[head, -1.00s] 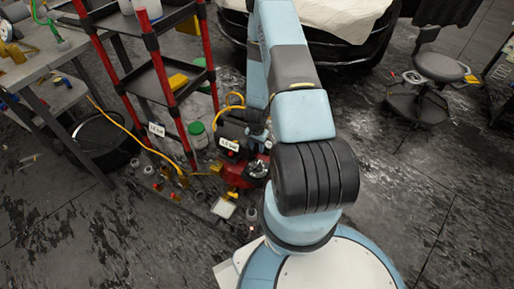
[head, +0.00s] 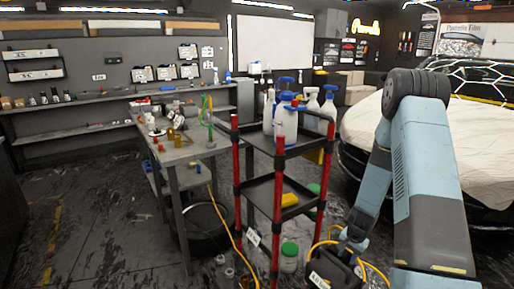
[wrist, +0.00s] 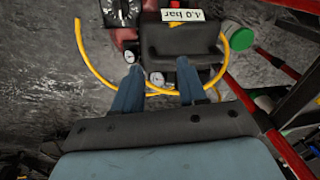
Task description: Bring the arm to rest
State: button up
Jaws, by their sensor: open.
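My gripper (wrist: 158,88) shows in the wrist view with its two blue fingers spread apart and nothing between them. It points down over a compressor (wrist: 180,38) with a black top, gauges and a yellow hose (wrist: 95,70). In the head view my gripper (head: 352,246) hangs at the lower right, just above the compressor (head: 335,270), whose dark top shows at the bottom edge. I cannot tell from these views how far the fingers are from the compressor. My blue arm rises at the right of the head view, bent at a black joint near the top.
A red and black cart (head: 275,190) with spray bottles (head: 287,118) stands just left of the arm. A grey workbench (head: 180,152) is further left. A car with a pale cover (head: 400,140) is close behind the arm. Open floor (head: 100,230) lies at the far left.

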jog(key=s+a+r+n+t, duration=0.1)
jog(key=s+a+r+n, duration=0.15)
jog(key=r, duration=0.85)
jog(key=s+a+r+n, duration=0.1)
jog(key=a+r, duration=0.2)
jog(key=r, duration=0.7)
jog(key=s+a+r+n+t, duration=0.1)
jog(key=s+a+r, duration=0.15)
jog(key=r, duration=0.85)
jog(key=s+a+r+n+t, duration=0.1)
jog(key=s+r+n, duration=0.1)
jog(key=s+r, duration=0.6)
jog(key=s+a+r+n+t, duration=0.1)
jog(key=s+a+r+n, duration=0.1)
jog(key=s+r, duration=0.6)
jog(key=s, duration=0.6)
jog(key=shift+s+a+r, duration=0.15)
jog(key=shift+s+a, duration=0.1)
jog(key=shift+s, duration=0.1)
